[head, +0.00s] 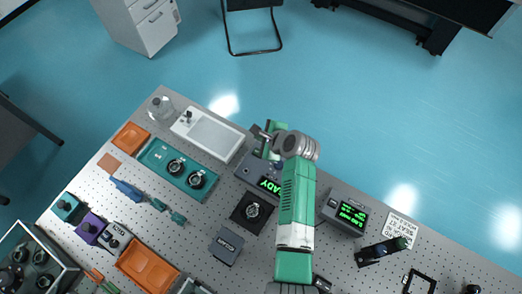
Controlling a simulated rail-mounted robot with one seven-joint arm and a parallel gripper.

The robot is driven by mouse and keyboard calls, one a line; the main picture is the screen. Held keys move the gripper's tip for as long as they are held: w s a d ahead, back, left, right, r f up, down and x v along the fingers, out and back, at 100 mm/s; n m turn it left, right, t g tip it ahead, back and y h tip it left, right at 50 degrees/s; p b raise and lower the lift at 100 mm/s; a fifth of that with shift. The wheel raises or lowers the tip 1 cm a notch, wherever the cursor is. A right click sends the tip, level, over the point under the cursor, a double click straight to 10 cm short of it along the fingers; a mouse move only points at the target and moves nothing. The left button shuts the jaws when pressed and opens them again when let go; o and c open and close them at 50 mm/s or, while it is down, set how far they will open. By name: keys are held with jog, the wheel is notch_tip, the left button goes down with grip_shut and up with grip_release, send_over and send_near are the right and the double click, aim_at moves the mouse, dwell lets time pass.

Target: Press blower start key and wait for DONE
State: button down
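A grey box with a green lit display (262,176) stands on the perforated table, left of my green and white arm. The display text ends in "ADY"; the first letters are hard to make out. I take this box to be the blower, though no label confirms it. Its start key cannot be picked out, and my arm covers part of the box. My gripper (262,134) is at the far end of the arm, over the box's back side. Its fingers are too small and overlapped to show whether they are open, or whether they touch anything.
A second grey unit with a green readout (350,214) stands right of my arm. A teal tray (160,155) with round mounts, a white tray (212,135), a square dark mount (237,217) and orange trays (145,268) fill the left side. A black tool (380,252) lies at right.

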jog(key=b, duration=0.8)
send_near(256, 149)
jog(key=w+a+f, duration=0.1)
jog(key=w, duration=0.1)
jog(key=w+a+f, duration=0.1)
jog(key=a, duration=0.1)
jog(key=shift+w+f, duration=0.1)
jog(key=shift+w, duration=0.25)
jog(key=shift+f, duration=0.2)
dwell(0.9)
jog(key=shift+f+b, duration=0.35)
jog(key=shift+f, duration=0.1)
jog(key=shift+f, duration=0.4)
dwell(0.4)
dwell(0.3)
jog(key=shift+r+p, duration=0.7)
jog(key=shift+r, duration=0.1)
